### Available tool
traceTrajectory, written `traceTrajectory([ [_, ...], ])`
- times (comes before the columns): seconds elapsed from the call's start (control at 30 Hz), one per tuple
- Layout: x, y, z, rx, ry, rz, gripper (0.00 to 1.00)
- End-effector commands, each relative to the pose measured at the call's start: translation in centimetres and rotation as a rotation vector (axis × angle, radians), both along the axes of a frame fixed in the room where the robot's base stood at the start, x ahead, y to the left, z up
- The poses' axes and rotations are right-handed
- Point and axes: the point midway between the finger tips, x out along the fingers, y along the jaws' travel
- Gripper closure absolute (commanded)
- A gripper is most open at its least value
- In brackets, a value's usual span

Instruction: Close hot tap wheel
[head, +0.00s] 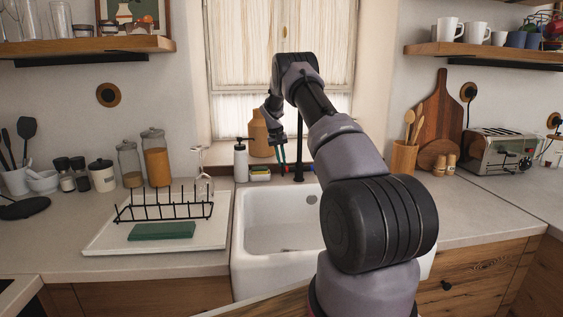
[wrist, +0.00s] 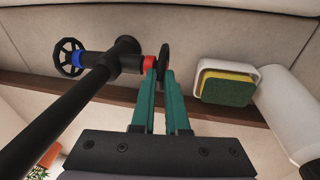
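The black tap (head: 299,160) stands behind the white sink in the head view, partly behind my arm. In the wrist view, the tap's body (wrist: 124,60) has a blue-collared wheel (wrist: 68,57) on the left. The hot tap wheel (wrist: 164,54), beside a red collar (wrist: 150,63), is on the right and seen nearly edge-on. My gripper (wrist: 160,74) has its two green fingers close together, with the tips at the lower edge of the hot wheel. A narrow gap shows between the fingers. I cannot tell whether they press on the wheel. My gripper also shows in the head view (head: 282,162).
A white holder with a yellow and green sponge (wrist: 228,88) is right of the fingers, beside a white bottle (wrist: 290,112). In the head view, a soap dispenser (head: 241,162) and a brown jug (head: 260,135) stand behind the sink (head: 240,235). A drying rack (head: 165,207) is left.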

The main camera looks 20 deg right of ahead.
Motion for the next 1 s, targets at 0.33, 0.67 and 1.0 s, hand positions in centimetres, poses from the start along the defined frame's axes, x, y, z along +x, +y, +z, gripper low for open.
traceTrajectory([
  [0.33,0.0,0.0,0.1,-0.002,-0.002,-0.001,0.60],
  [0.67,-0.1,0.7,3.9,-0.002,-0.005,-0.001,0.60],
  [1.0,-0.4,1.9,9.6,-0.003,-0.003,-0.002,0.60],
])
